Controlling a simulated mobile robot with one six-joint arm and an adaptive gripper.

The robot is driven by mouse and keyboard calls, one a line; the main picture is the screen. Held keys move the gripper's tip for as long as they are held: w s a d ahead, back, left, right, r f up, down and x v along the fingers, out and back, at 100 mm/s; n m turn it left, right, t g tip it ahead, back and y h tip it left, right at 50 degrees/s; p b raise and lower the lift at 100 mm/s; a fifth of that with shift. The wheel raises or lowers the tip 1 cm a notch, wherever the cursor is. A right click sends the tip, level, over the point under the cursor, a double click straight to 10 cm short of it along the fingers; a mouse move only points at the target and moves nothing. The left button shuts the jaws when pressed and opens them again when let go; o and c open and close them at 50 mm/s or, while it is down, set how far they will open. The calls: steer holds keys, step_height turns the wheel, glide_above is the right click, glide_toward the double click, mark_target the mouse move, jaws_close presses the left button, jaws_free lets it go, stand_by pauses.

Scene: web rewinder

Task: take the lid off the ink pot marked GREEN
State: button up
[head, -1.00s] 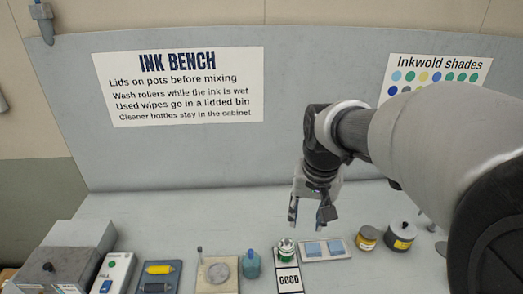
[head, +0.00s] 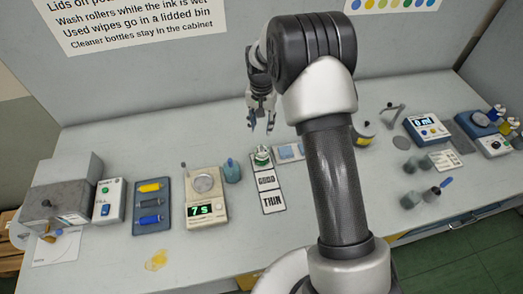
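My gripper (head: 262,124) hangs above the back of the bench with its fingers apart and nothing between them. A dark pot with a yellow band (head: 364,132) stands to the right, partly hidden behind my arm. Its marking is too small to read, and my arm may hide another pot beside it. I cannot tell which pot is marked GREEN. A small clear-and-green item (head: 262,157) sits at the top of the GOOD/THIN strip, just below my gripper in the picture; I see no name on it.
A scale reading 7 s (head: 206,208), a blue bottle (head: 231,171) and a roller tray (head: 152,205) stand left. Several grey pots (head: 411,199) and a display unit (head: 427,128) stand right. A yellow spill (head: 156,260) marks the front left.

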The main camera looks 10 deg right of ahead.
mark_target(262, 147)
step_height(262, 147, down, 12)
steer(key=shift+w+b, duration=0.15)
steer(key=shift+b, duration=0.85)
steer(key=shift+c, duration=0.4)
steer(key=c, duration=0.8)
